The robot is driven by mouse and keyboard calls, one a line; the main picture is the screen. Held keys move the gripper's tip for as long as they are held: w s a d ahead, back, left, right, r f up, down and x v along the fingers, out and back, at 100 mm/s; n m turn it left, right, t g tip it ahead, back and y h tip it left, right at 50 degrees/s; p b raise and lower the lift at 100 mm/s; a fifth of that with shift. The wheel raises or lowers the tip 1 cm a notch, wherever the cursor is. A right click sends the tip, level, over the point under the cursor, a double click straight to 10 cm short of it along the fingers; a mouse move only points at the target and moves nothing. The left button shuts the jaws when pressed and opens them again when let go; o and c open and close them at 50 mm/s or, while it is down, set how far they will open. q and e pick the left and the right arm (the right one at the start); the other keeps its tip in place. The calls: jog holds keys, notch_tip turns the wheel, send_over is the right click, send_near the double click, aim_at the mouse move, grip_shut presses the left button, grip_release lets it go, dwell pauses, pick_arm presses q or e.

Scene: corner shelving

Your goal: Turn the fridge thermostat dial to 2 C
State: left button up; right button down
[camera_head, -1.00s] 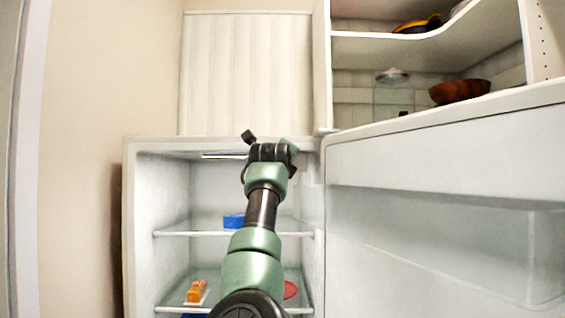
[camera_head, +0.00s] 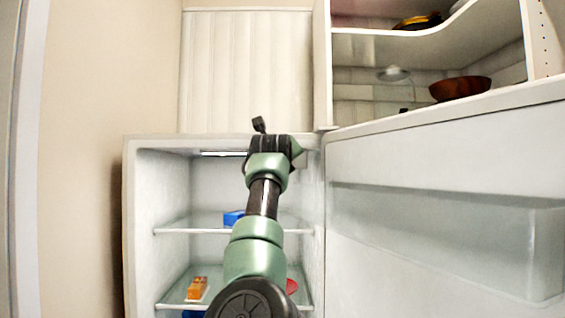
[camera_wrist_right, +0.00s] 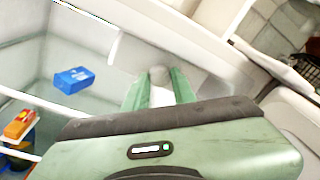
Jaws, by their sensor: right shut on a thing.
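The open white fridge (camera_head: 131,225) stands ahead, its door (camera_head: 430,165) swung out to the right. In the right wrist view, my right gripper (camera_wrist_right: 159,84) reaches into the upper part of the fridge. Its two green fingers are shut on a small pale round knob, the thermostat dial (camera_wrist_right: 159,76). The dial's markings and setting cannot be read. In the head view my right wrist and hand hide the dial and the fingertips. My left gripper is not in view.
A blue box (camera_head: 233,218) stands on the upper glass shelf (camera_head: 180,231). An orange item (camera_head: 197,288) and a red item (camera_head: 291,286) are on the lower shelf. A wooden bowl (camera_head: 460,88) sits on the corner shelving at right.

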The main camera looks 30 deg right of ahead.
jog(key=shift+f+m, duration=0.1)
jog(key=shift+m, duration=1.3)
jog(key=shift+y, duration=0.3)
jog(key=c, duration=1.4)
grip_release()
jog(key=shift+c, duration=0.2)
jog(key=b+v, duration=0.5)
jog(key=v, duration=0.2)
jog(key=shift+s+a, duration=0.3)
jog(key=shift+a, duration=0.05)
